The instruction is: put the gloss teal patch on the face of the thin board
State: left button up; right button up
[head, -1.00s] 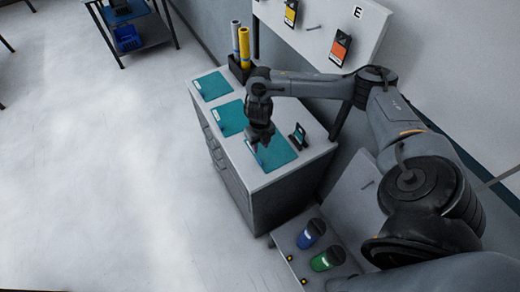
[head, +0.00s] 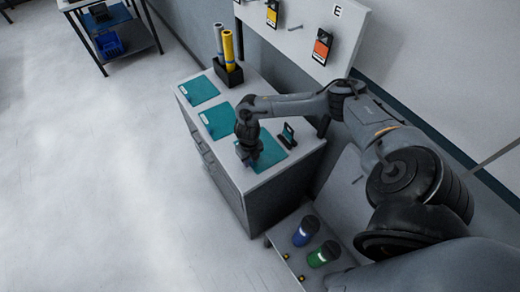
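Three teal patches lie in a row on the white top of a grey cabinet (head: 268,203): a far patch (head: 198,90), a middle patch (head: 217,121) and a near patch (head: 271,151). Each seems to have a small pale label at a corner; which one is gloss I cannot tell. My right gripper (head: 247,160) points down at the left edge of the near patch and hides part of it. Its fingers are dark and small, so I cannot tell if they are open, or touching the patch. I cannot pick out the thin board. My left gripper is out of view.
A small black stand (head: 287,135) is right of the near patch. A dark holder (head: 229,74) with a grey roll and a yellow roll (head: 228,50) stands at the back. A blue cup (head: 306,231) and a green cup (head: 324,254) sit lower right. Open floor lies left.

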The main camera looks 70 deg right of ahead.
grip_shut()
jog(key=shift+r, duration=0.1)
dwell(0.4)
